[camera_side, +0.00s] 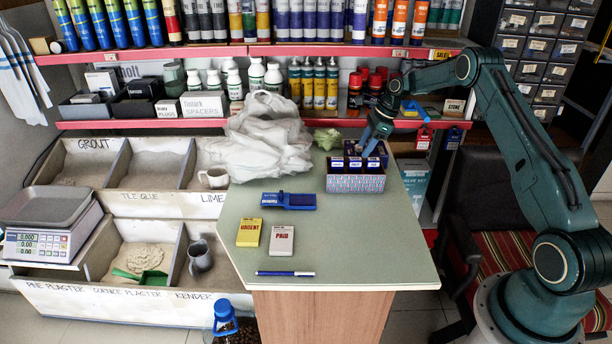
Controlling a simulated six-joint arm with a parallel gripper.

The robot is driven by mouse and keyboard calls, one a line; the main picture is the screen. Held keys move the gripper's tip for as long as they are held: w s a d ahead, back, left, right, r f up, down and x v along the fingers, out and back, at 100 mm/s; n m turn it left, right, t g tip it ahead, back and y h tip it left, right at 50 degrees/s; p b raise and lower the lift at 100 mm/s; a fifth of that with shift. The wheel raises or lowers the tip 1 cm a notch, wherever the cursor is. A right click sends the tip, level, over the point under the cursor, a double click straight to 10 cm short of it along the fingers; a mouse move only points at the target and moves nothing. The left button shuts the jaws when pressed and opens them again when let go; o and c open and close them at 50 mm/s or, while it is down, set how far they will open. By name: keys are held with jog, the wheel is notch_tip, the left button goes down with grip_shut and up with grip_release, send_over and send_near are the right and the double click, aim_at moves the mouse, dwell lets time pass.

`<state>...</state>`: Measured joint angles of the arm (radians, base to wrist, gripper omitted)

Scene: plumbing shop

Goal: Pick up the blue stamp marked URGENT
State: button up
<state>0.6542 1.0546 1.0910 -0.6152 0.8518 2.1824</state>
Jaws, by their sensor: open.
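A yellow block (249,233) with red lettering that reads URGENT lies on the green counter top (340,235). A white block (281,240) marked PAID lies just to its right. I see no blue stamp with URGENT legible on it. A dark blue item (289,201) with small white lettering, too small to read surely, lies behind the two blocks. My gripper (371,148) is open, above the back right of the counter, far from the yellow block. It is close to a patterned box of blue items; whether it touches anything there is unclear.
The patterned box (355,184) holds several dark blue items with white labels. A crumpled white plastic bag (266,140) fills the back left of the counter. A blue pen (285,273) lies near the front edge. The counter's front right is clear. Loaded shelves stand behind.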

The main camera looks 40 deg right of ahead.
aim_at(356, 159)
jog(key=shift+x, duration=1.65)
jog(key=shift+w+a, duration=0.1)
jog(key=shift+x, duration=2.55)
jog(key=shift+w+a+r, duration=0.1)
jog(key=shift+a, duration=0.05)
jog(key=shift+c, duration=0.2)
jog(key=c, duration=1)
